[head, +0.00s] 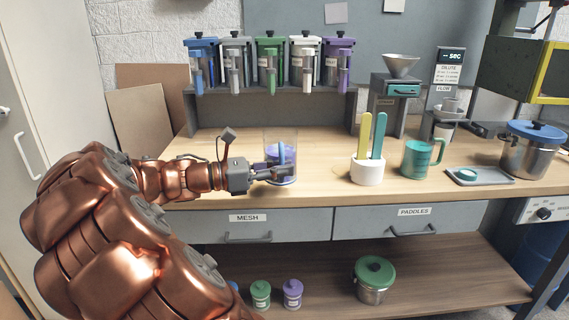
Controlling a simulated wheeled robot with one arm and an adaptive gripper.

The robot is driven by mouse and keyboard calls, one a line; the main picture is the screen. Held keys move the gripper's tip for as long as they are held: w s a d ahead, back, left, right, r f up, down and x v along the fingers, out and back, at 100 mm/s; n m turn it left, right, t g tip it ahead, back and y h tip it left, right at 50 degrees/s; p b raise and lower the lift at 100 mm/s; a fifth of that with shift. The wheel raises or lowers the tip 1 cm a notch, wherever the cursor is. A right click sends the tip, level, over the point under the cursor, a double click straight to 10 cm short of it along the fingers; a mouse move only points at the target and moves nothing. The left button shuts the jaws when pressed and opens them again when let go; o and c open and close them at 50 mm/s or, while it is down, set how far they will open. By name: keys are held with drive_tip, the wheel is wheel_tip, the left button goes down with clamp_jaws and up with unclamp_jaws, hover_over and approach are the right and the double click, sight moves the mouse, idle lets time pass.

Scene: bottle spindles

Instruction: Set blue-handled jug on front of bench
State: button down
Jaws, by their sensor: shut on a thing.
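The clear jug (270,139) has a short upright blue handle (282,152) facing me and something purple inside or behind its wall. It is upright at the front of the wooden bench (225,143), left of the middle. My gripper (284,173) reaches in from the left and is shut on the blue handle, low on the jug's near side. The fingers cover part of the handle and lower wall. I cannot tell whether the jug's base touches the bench top.
A white holder (367,172) with yellow and teal paddles stands right of the jug. A teal jug (417,158), a grey tray (480,176) and a blue-lidded pot (530,150) are farther right. A rack (217,101) of coloured dispensers stands behind. Bench between jug and paddle holder is clear.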

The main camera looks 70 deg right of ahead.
drive_tip(key=w+d, duration=0.2)
drive_tip(key=d, duration=0.1)
drive_tip(key=w+d, duration=0.1)
drive_tip(key=d, duration=0.3)
drive_tip(key=w+d+f, duration=0.1)
drive_tip(key=w+d, duration=0.1)
drive_tip(key=d, duration=0.1)
drive_tip(key=shift+w+d, duration=0.15)
drive_tip(key=shift+w, duration=0.2)
drive_tip(key=shift+f+b, duration=0.35)
drive_tip(key=shift+f, duration=1.4)
drive_tip(key=c, duration=1.2)
unclamp_jaws()
drive_tip(key=shift+f, duration=0.15)
drive_tip(key=shift+w+a, duration=0.25)
drive_tip(key=shift+w, duration=0.1)
drive_tip(key=p+v, duration=0.1)
drive_tip(key=v, duration=1)
drive_tip(key=shift+w, duration=0.1)
